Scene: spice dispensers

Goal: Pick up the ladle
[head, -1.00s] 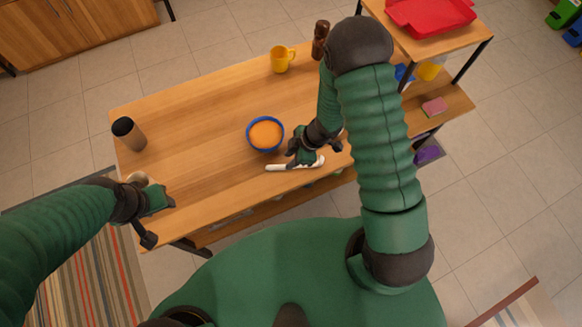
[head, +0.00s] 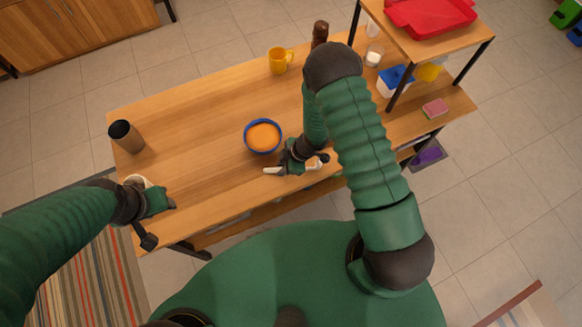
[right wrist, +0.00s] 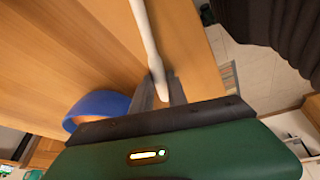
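The ladle, a white slender utensil (head: 272,170), lies near the front edge of the wooden table; my right gripper (head: 290,163) is over it and covers its middle in the head view. In the right wrist view the pale handle (right wrist: 147,40) runs down between the two dark fingers of my right gripper (right wrist: 160,92). The fingers stand apart with the handle between them; I cannot tell whether they touch it. My left gripper (head: 160,201) is at the table's front left corner, and its finger opening is unclear.
A blue bowl with orange contents (head: 263,136) stands just behind my right gripper. A yellow mug (head: 280,61) and a brown grinder (head: 320,33) are at the back. A dark tumbler (head: 126,136) and a whitish object (head: 138,182) are at left. A shelf with a red tray (head: 430,14) is at right.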

